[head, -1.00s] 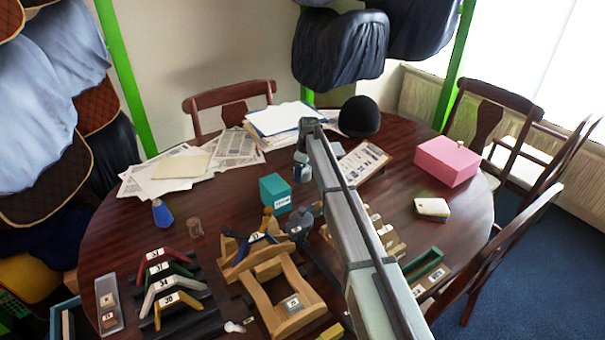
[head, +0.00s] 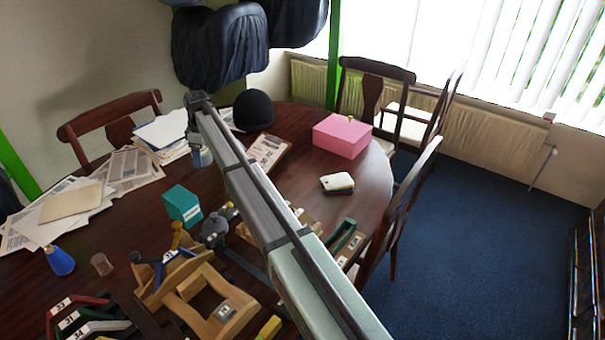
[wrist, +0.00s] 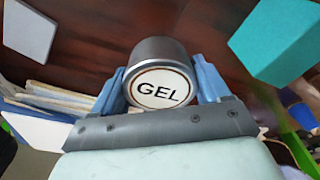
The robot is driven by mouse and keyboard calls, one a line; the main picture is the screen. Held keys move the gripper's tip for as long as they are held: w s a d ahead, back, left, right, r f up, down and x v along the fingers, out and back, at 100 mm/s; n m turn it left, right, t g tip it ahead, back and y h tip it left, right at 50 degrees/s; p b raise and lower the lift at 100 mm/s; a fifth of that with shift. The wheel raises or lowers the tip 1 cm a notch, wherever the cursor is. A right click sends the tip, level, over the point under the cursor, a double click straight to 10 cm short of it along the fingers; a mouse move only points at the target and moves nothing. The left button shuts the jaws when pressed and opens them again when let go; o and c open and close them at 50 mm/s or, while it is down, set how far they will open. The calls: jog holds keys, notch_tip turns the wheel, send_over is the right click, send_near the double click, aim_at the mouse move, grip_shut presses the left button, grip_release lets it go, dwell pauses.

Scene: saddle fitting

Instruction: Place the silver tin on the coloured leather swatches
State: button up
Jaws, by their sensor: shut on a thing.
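My gripper (wrist: 160,92) is shut on the silver tin (wrist: 163,50), a round dark-metal can whose pale end reads GEL. Its two blue fingers press the tin's sides in the wrist view. In the head view the gripper (head: 200,152) and the tin are small and partly hidden at the far end of my arm, above the table's back half. The coloured leather swatches (head: 337,183) seem to be the small stack with a cream top and yellow and dark edges. They lie on the table's right side, well to the right of the gripper and apart from it.
A teal box (head: 182,205) stands near the tin. A pink box (head: 342,136), a black hat (head: 254,110) and a clipboard (head: 268,150) lie around the back and right. Wooden saddle trees (head: 200,295) crowd the front. The table (head: 368,190) is bare around the swatches.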

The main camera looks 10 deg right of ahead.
jog(key=w+d+r+m, duration=0.1)
jog(key=w+d+m, duration=0.1)
jog(key=d, duration=1.4)
jog(key=w+d+r+m, duration=0.1)
jog(key=w+d+m, duration=0.15)
jog(key=d, duration=1.35)
jog(key=n, duration=0.4)
send_over(336, 182)
jog(key=shift+d+r, duration=0.15)
jog(key=shift+d, duration=0.15)
jog(key=shift+f, duration=4.85)
jog(key=shift+f, duration=0.15)
